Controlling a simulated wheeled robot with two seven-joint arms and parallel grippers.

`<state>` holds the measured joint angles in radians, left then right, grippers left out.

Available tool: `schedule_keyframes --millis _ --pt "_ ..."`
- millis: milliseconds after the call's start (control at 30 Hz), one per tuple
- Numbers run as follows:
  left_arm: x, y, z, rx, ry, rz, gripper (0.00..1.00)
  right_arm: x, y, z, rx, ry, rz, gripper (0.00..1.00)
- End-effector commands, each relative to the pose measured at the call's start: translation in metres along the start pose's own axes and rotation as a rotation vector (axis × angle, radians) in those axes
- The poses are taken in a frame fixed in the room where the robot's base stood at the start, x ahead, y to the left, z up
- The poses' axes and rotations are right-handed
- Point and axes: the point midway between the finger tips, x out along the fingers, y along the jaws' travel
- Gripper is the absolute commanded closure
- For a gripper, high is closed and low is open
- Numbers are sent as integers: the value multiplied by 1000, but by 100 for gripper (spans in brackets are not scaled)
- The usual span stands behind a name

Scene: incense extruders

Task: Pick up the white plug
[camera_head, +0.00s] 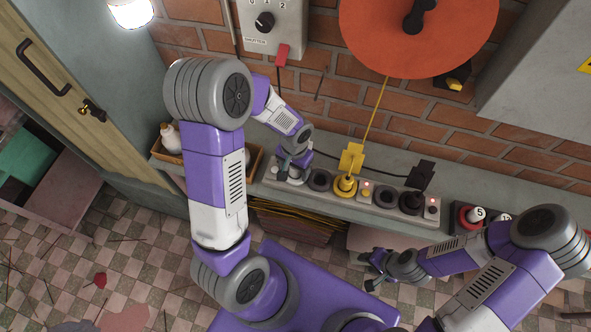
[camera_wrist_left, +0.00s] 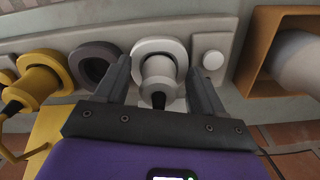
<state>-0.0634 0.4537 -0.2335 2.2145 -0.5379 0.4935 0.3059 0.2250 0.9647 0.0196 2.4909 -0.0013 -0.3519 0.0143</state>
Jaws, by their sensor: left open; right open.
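The white plug (camera_wrist_left: 160,72) sits in a round white socket in the left wrist view, with a dark cord end toward me. My left gripper (camera_wrist_left: 158,67) is open, with one finger on each side of the plug; I cannot tell whether they touch it. In the head view my left gripper (camera_head: 290,162) is at the left end of the socket strip (camera_head: 335,205) and largely hides the plug. My right gripper (camera_head: 372,271) is open and empty, over the floor in front of the shelf.
A yellow plug (camera_head: 345,186) with a yellow cord and a black plug (camera_head: 412,201) sit further right on the strip. An empty dark socket (camera_wrist_left: 93,62) lies beside the white one. A wooden box (camera_wrist_left: 262,50) with white bulb-like things stands close by the strip's end.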

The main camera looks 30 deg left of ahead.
Motion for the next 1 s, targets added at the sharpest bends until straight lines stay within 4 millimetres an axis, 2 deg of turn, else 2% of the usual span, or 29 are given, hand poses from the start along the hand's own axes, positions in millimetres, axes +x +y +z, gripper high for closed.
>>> schedule_keyframes --millis 233,633,1000 --pt "2 0 0 -1 0 0 31 0 0 0 0 1 0 57" --pt "1 0 0 -1 0 0 91 0 0 0 0 1 0 57" --pt "1 0 1 -1 -2 0 92 0 0 0 0 1 0 57"
